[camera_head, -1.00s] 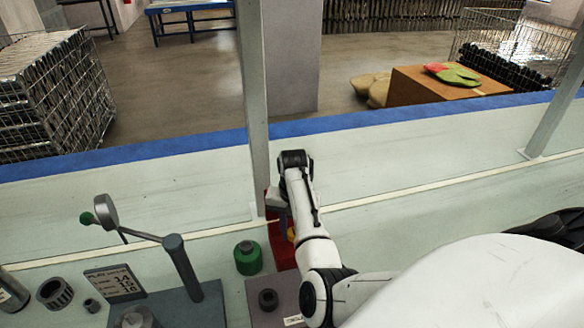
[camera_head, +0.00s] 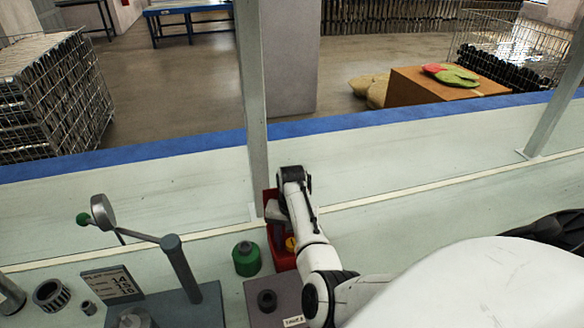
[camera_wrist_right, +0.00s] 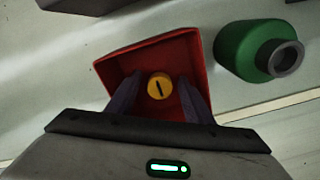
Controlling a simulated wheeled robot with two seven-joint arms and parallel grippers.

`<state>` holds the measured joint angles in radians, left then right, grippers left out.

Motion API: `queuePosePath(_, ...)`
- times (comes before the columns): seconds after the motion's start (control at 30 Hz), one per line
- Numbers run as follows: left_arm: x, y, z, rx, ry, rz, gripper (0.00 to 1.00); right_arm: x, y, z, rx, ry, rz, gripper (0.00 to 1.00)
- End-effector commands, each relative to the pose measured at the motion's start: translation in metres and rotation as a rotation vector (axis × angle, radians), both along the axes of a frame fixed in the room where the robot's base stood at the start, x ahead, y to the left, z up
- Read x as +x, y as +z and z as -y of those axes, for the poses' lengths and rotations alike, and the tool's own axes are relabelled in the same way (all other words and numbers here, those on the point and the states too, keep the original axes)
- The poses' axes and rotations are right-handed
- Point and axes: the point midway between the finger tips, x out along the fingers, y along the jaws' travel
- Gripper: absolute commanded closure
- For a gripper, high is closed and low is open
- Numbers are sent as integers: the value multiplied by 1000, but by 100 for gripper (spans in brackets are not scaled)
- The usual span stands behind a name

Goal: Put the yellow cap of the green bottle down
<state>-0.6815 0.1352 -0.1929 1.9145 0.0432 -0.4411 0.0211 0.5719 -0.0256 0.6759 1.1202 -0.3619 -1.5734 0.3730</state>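The green bottle (camera_head: 246,258) stands uncapped on the pale bench, left of the red tray (camera_head: 271,238). In the right wrist view the bottle (camera_wrist_right: 258,50) lies to the right of the tray (camera_wrist_right: 107,68), its grey mouth bare. The yellow cap (camera_wrist_right: 159,87) rests inside the tray, slot side up, and shows partly in the head view (camera_head: 290,244). My right gripper (camera_head: 279,211) is over the tray. In its wrist view, its two dark fingers stand apart on either side of the cap, with gaps to both. My left gripper is not in view.
A grey post (camera_head: 253,110) rises just behind the tray. A grey stand with a lever (camera_head: 181,268) and a small sign (camera_head: 111,284) are at left. A grey block (camera_head: 258,301) with a dark ring lies in front of the tray. The bench behind is clear.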

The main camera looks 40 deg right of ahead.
Motion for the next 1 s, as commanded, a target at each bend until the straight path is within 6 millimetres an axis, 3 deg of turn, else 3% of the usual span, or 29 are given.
queuePosePath(0.33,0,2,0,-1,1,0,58,1,10,0,-1,0,2,53)
queuePosePath(0.8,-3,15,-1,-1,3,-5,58,1,103,0,-1,0,2,53)
queuePosePath(1.0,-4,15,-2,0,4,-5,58,1,123,0,-1,1,1,53)
